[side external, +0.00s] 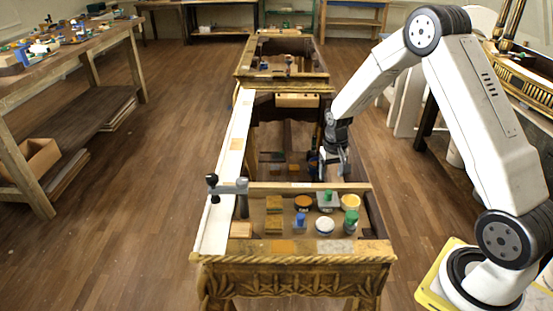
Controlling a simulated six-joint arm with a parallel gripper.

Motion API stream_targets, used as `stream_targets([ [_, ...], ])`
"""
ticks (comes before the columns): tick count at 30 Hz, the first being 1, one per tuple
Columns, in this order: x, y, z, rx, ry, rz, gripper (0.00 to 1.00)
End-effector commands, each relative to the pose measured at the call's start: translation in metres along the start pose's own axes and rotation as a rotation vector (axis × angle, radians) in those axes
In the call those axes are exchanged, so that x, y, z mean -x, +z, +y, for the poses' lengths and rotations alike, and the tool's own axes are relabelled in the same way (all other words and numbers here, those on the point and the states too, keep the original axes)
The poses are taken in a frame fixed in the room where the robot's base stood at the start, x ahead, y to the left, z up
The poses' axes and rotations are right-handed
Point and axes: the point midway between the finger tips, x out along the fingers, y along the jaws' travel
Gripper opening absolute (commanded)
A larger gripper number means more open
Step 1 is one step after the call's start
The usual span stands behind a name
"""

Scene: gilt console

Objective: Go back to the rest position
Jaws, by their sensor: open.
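My gripper (334,172) hangs from my white arm at the right side of the gilt console (296,272). It points down near the console's right edge, behind the front compartment. It is open, and I see nothing held in it. The fingertips are small and dark here, and I cannot tell whether they touch anything below. The console is a long, open frame with a carved gold front and a pale strip (226,185) along its left side.
A clamp (229,187) stands up on the console's left rail. The front compartment holds a white-topped jar (325,225), a yellow-topped jar (350,202) and several small items. A cluttered workbench (95,42) stands left. The floor (150,200) between is clear. Gilt furniture (525,80) stands behind my arm.

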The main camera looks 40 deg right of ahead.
Motion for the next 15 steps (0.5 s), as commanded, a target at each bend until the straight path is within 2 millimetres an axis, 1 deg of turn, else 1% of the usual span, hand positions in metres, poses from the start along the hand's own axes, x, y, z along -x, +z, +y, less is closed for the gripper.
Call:
stream_targets([
  [15, 0.0050, 0.0023, -0.0020, 0.007, -0.001, 0.003, 0.69],
])
